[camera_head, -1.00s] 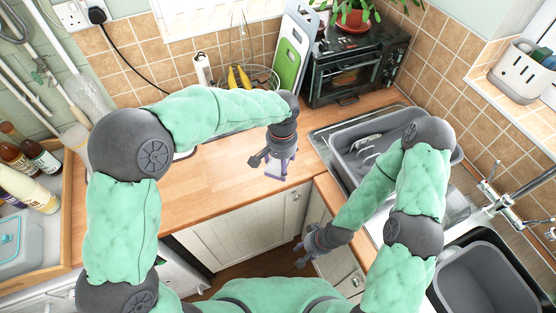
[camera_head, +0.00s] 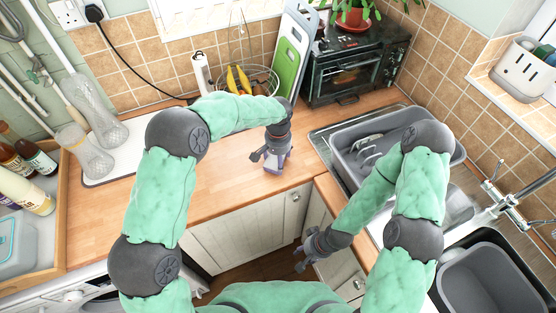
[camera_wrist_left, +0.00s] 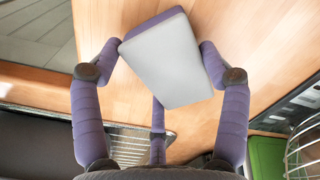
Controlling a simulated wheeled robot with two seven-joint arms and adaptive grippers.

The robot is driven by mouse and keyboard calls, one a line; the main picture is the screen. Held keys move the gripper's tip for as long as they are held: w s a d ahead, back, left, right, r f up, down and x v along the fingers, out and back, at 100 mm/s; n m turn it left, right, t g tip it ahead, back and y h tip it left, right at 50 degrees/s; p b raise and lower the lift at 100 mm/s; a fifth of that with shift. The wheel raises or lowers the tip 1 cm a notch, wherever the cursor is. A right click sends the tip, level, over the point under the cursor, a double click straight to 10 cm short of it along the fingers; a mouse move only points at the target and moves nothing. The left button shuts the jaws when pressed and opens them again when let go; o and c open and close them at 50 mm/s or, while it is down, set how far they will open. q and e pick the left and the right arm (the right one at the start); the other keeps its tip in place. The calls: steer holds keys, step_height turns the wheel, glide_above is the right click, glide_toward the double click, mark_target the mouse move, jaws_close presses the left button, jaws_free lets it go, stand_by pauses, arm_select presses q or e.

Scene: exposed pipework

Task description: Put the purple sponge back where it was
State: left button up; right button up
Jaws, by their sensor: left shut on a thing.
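The purple sponge (camera_wrist_left: 165,62) is held between the purple fingers of my left gripper (camera_wrist_left: 165,75) in the left wrist view. Its pale grey face is toward the camera and purple shows along its edge. In the head view the left gripper (camera_head: 273,160) is over the wooden counter (camera_head: 215,190), near its front edge, with the sponge (camera_head: 277,164) below it, partly hidden by the fingers. I cannot tell whether the sponge touches the counter. My right gripper (camera_head: 304,258) is low in front of the cabinets, fingers apart and empty.
A grey dish tub (camera_head: 345,150) stands at the sink on the right. A black toaster oven (camera_head: 350,72), a green cutting board (camera_head: 290,62) and a wire fruit basket (camera_head: 262,82) line the back. Glass vases (camera_head: 95,110) stand at left. The middle counter is clear.

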arm_select(q)
steer(key=o, duration=1)
step_height(320, 180, up, 12)
steer(key=shift+r+p, duration=0.1)
steer(key=shift+p, duration=1)
steer(key=shift+s, duration=0.1)
